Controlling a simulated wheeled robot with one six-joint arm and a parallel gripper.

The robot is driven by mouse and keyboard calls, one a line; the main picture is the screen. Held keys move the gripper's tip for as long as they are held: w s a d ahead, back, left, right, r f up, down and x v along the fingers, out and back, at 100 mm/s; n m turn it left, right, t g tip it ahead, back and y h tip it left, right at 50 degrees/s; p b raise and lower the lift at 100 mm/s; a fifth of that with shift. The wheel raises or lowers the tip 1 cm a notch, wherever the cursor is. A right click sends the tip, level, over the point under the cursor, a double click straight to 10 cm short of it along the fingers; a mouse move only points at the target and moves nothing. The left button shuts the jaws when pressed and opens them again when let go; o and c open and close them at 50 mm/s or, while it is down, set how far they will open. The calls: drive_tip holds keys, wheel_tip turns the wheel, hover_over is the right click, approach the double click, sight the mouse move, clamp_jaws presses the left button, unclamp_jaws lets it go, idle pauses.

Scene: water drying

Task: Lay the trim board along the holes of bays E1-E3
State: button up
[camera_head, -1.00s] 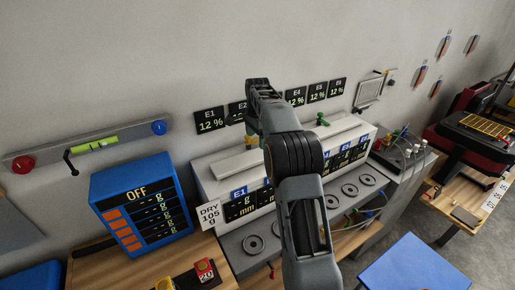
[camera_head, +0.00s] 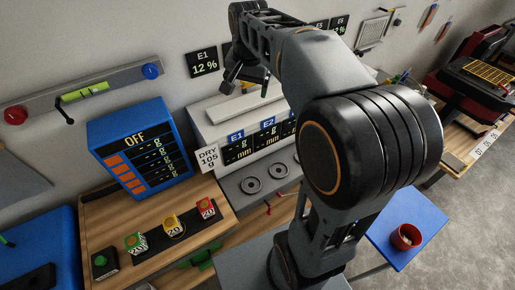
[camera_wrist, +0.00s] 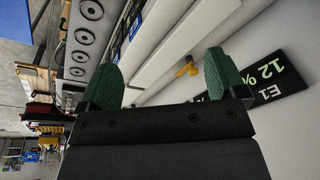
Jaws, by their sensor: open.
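The trim board, seemingly the long pale strip (camera_head: 243,107), lies on top of the white cabinet (camera_head: 207,132) above the E1 and E2 displays. In the wrist view, a pale strip (camera_wrist: 190,42) runs slantwise beyond the fingers. Bays E1 and E2 show round holes (camera_head: 251,185) in the grey ledge below their displays. E3 is mostly hidden behind my arm. My gripper (camera_head: 248,84) is above the cabinet near the wall, apart from the strip as far as I can tell. Its green fingers (camera_wrist: 160,62) are spread and hold nothing.
A blue display box (camera_head: 140,150) stands left on a wooden bench (camera_head: 105,215) with coloured weight blocks (camera_head: 172,225). A wall rail (camera_head: 110,85) holds a green level. A small yellow piece (camera_wrist: 188,69) is by the strip. A red bowl (camera_head: 406,237) sits on a blue table (camera_head: 385,225).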

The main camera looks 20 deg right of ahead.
drive_tip(key=s+a+f+n+t, duration=0.1)
drive_tip(key=s+a+f+n, duration=0.1)
drive_tip(key=s, duration=0.5)
drive_tip(key=s+a+f+n+t, duration=0.1)
drive_tip(key=s+a+f+n, duration=0.1)
drive_tip(key=s+f+n, duration=0.3)
drive_tip(key=s+f, duration=0.1)
drive_tip(key=s, duration=0.2)
drive_tip(key=shift+s+f+n, duration=0.2)
drive_tip(key=shift+f+n, duration=0.05)
drive_tip(key=shift+n, duration=0.05)
idle(0.4)
